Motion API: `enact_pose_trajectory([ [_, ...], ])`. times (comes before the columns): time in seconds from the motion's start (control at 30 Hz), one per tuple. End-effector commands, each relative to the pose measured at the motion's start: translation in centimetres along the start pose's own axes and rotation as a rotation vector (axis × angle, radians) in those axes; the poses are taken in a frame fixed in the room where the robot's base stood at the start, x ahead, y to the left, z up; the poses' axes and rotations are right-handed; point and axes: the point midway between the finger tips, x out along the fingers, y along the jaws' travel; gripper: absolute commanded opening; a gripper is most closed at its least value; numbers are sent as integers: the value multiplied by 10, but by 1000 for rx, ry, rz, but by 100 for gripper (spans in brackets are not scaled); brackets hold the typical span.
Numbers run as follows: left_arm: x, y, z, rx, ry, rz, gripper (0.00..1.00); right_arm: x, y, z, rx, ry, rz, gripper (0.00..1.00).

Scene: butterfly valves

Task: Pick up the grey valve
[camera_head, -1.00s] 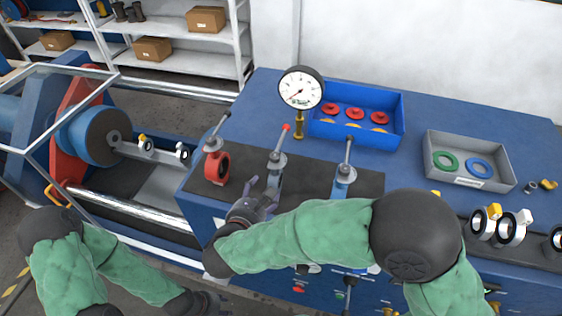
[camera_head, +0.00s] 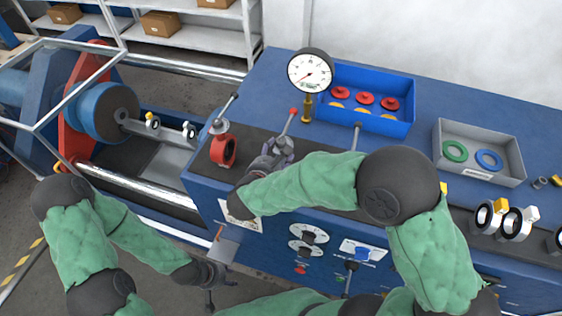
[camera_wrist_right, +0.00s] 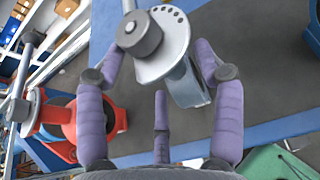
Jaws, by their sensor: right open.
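The grey valve (camera_head: 279,145) stands upright on the dark mat of the blue bench, its lever with a red tip (camera_head: 293,112) slanting up. In the right wrist view its round flange and grey body (camera_wrist_right: 168,45) lie between the purple fingers of my right gripper (camera_wrist_right: 157,62). The right gripper (camera_head: 266,160) is open around the valve from the front, and I cannot tell whether the fingers touch it. My left gripper (camera_head: 213,284) hangs low in front of the bench, away from the valve, and its finger opening is unclear.
A red valve (camera_head: 223,150) stands close to the left. Another lever (camera_head: 357,132) rises to the right, its body hidden by my right arm. A pressure gauge (camera_head: 310,72) and blue bin (camera_head: 395,118) are behind. A grey tray (camera_head: 478,175) holds rings.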

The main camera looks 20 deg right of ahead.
Motion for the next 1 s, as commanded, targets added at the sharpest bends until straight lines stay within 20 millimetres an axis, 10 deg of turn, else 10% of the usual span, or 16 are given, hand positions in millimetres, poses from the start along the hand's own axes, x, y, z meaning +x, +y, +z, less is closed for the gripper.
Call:
enact_pose_trajectory([
  [0.47,-4,2,0,0,0,0,40,27,1,1,1,0,0,68],
  [0.73,-4,2,0,0,0,0,40,27,1,1,0,0,0,0],
  [1.0,-4,2,0,0,0,0,40,27,1,4,4,-6,0,0],
])
